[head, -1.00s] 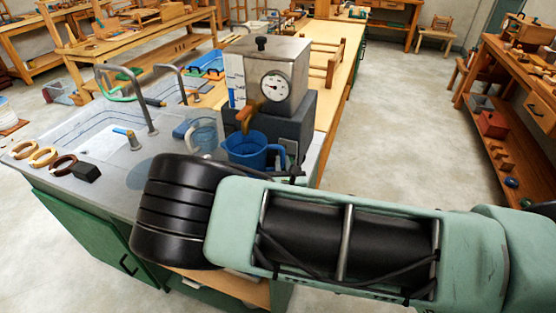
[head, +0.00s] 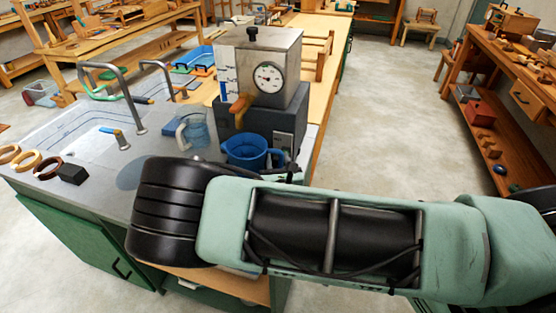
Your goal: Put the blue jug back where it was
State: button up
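The blue jug (head: 246,152) stands upright below the orange-brown spout of a grey metal boiler with a dial (head: 262,75). My arm crosses the foreground and hides the jug's lower part. My gripper's fingers are not visible; they are hidden behind the black end of my arm, so I cannot tell whether they touch the jug. A clear jug with a pale handle (head: 194,131) stands just left of the blue jug.
The sink counter (head: 100,195) holds metal taps (head: 130,100), several rings (head: 32,160) and a black block (head: 73,174). A blue tray (head: 194,58) lies behind. A shelved bench (head: 520,100) stands at right. The floor (head: 400,130) between is clear.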

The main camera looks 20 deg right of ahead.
jog(key=shift+r, duration=0.35)
jog(key=b+v, duration=0.3)
jog(key=v, duration=0.8)
jog(key=shift+s+a, duration=0.15)
jog(key=shift+s, duration=0.35)
jog(key=s+d+r+m+g+h, duration=0.5)
jog(key=s+d+m+g+h, duration=0.25)
jog(key=s+m+g, duration=0.65)
jog(key=s+a+r+m+g+y, duration=0.3)
jog(key=s+a+r+m+y, duration=0.4)
jog(key=a+r+m+y, duration=0.4)
jog(key=shift+s+m+g+y, duration=0.3)
jog(key=shift+s+y, duration=0.1)
jog(key=shift+y, duration=0.15)
